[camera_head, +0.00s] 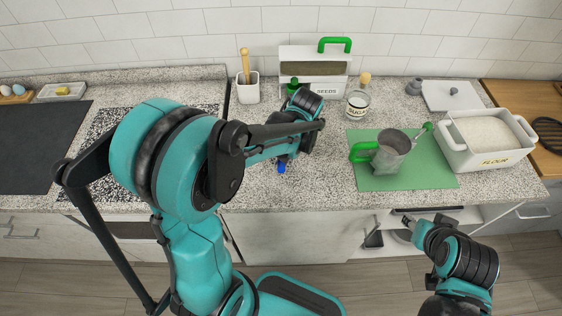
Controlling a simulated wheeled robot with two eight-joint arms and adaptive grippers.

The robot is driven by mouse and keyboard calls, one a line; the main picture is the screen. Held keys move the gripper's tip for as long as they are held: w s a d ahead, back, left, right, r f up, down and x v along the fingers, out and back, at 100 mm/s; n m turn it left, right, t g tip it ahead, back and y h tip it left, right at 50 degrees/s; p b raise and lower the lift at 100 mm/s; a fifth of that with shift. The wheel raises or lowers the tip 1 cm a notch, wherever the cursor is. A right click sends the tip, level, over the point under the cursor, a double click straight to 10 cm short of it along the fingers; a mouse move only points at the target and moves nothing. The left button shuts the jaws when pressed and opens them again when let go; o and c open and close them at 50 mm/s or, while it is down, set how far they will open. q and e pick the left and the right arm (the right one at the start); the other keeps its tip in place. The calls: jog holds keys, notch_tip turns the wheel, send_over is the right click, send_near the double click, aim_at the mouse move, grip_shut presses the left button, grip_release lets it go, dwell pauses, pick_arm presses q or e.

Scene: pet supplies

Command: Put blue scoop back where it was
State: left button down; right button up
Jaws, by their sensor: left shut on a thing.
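A small blue piece, which I take for the blue scoop (281,168), shows just below my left gripper (284,159) over the speckled counter. My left gripper is shut on it, and the arm and gripper hide most of it. I cannot tell whether the scoop touches the counter. My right gripper (409,223) is low at the front of the counter, apart from the objects on top. Its fingers are too small and dark to tell whether they are open.
A metal sifter (392,150) with a green handle stands on a green mat (405,181). A flour bin (487,158) is at right.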

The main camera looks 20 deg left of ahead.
pick_arm(q)
jog(key=c, duration=1.8)
grip_release()
jog(key=shift+f, duration=0.1)
jog(key=o, duration=0.4)
jog(key=s+p+v, duration=0.1)
jog(key=p+v, duration=0.3)
jog(key=v, duration=0.8)
jog(key=s+m+t+h, duration=0.1)
jog(key=s+t, duration=0.1)
jog(key=s, duration=0.1)
jog(key=s+r+m+t, duration=0.1)
jog(key=s+t, duration=0.2)
jog(key=s+r+m+t+h, duration=0.1)
jog(key=s+t, duration=0.2)
jog(key=shift+d+r+m+h, duration=0.1)
jog(key=shift+d+m+h, duration=0.2)
jog(key=shift+d+m, duration=0.1)
jog(key=shift+b, duration=0.3)
